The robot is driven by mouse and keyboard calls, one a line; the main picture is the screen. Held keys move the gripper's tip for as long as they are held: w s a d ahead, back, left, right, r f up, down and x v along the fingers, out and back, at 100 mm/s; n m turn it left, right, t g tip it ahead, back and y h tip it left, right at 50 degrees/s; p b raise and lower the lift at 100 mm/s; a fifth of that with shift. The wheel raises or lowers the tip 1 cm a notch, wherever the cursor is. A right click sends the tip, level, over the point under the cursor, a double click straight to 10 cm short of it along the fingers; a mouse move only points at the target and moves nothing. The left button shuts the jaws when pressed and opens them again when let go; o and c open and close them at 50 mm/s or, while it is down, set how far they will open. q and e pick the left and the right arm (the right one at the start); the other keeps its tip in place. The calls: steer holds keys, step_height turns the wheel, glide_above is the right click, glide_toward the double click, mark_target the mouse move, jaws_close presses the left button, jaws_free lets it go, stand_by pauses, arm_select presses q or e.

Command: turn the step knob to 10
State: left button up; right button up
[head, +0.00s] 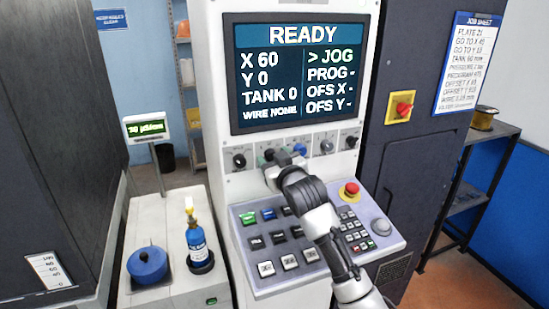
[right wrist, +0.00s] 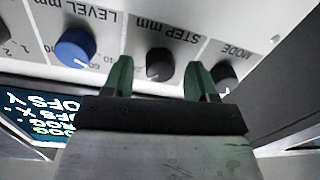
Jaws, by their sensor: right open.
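The step knob (right wrist: 159,64) is a small black knob under an upside-down "STEP mm" label in the right wrist view. My right gripper (right wrist: 160,66) is open, with one green finger on each side of this knob; I cannot tell whether the fingers touch it. In the head view my right gripper (head: 280,160) is at the knob row below the screen and hides much of the step knob. Which number the knob points to is not readable. My left gripper is not in view.
A blue level knob (right wrist: 75,48) and a black mode knob (right wrist: 225,75) flank the step knob closely. The screen (head: 297,75) above reads READY, with JOG marked. Below are buttons and a red emergency stop (head: 349,191). A blue bottle (head: 199,245) stands at left.

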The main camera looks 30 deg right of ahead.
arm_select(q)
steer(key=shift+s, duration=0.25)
arm_select(e)
steer(key=shift+c, duration=0.2)
steer(key=c, duration=0.9)
arm_select(q)
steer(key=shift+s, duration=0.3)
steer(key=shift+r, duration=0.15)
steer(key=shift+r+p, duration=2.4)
steer(key=shift+p, duration=0.2)
arm_select(e)
steer(key=shift+n, duration=4.2)
